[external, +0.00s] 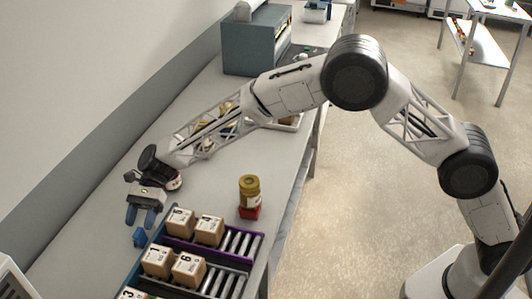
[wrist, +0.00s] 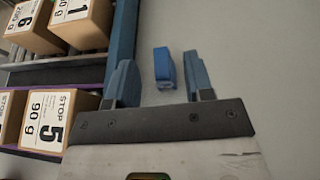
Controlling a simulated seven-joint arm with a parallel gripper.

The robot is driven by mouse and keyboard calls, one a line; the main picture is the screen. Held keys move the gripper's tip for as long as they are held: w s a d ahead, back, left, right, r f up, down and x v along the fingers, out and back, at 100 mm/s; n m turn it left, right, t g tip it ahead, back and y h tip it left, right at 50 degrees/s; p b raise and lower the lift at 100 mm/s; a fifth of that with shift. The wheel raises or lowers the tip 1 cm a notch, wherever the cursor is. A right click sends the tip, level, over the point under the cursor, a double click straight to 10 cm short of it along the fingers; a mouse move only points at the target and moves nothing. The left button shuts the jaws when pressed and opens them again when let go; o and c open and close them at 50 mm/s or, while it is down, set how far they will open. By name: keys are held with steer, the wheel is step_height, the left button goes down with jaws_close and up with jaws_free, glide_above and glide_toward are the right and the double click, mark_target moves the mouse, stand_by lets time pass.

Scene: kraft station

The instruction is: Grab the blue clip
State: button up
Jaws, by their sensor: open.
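The blue clip (wrist: 164,68) lies on the grey table in the wrist view, between the lines of my two fingers and a little beyond their tips. In the external view the blue clip (external: 139,238) is a small blue shape on the table beside the box rack. My gripper (external: 143,222) has blue fingers pointing down at the table just behind the clip. In the wrist view my gripper (wrist: 158,72) is open, with nothing between its fingers. I cannot tell the exact height of the fingertips above the table.
A rack (external: 252,248) with rollers and several numbered cardboard boxes (external: 157,262) stands close to the clip's side. A grey-blue cabinet (external: 250,48) stands farther back. The table left of the clip looks clear.

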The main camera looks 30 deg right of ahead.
mark_target(135, 236)
steer(key=shift+x, duration=2.5)
steer(key=shift+d, duration=0.1)
jaws_close()
